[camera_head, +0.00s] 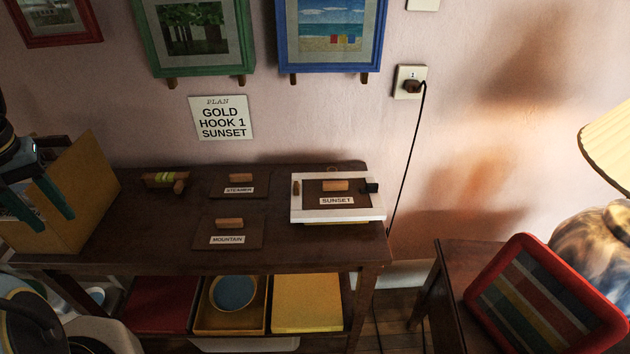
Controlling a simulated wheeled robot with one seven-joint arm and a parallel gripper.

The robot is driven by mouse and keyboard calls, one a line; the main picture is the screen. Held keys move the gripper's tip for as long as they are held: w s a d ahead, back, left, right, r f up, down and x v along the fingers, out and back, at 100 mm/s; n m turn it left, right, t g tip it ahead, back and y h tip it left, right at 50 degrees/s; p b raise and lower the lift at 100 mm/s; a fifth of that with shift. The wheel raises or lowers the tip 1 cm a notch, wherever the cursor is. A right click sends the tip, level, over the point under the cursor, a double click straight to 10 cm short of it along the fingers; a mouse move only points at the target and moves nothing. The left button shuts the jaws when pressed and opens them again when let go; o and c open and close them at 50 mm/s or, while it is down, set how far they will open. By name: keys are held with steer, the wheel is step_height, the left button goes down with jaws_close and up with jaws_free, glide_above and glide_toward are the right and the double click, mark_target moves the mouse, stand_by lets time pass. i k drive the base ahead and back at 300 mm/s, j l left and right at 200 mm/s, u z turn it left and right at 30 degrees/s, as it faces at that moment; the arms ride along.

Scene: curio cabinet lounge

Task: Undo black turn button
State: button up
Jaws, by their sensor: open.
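A white frame (338,216) lies back up on the right end of the dark sideboard. Its brown back panel, labelled SUNSET (337,201), has a wooden block handle (336,185). The small black turn button (372,188) sits at the frame's right side, by the panel's edge; its exact angle is too small to tell. A wooden turn button (295,187) is at the left side. My gripper (56,222) is open at the far left, in front of a tan box and well away from the frame. Nothing shows between its fingers.
Panels labelled STEAMER (238,190) and MOUNTAIN (228,239) lie left of the frame, near a wooden piece with a yellow-green band (166,181). The tan box (88,190) stands at the left end. A black cord (405,165) hangs behind the right end.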

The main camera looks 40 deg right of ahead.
mark_target(371, 188)
steer(key=l+z, duration=0.2)
steer(key=z, duration=0.2)
steer(key=k+l+z, duration=0.1)
steer(key=l+z, duration=0.15)
steer(key=z, duration=0.15)
steer(key=l+z, duration=0.2)
steer(key=z, duration=0.2)
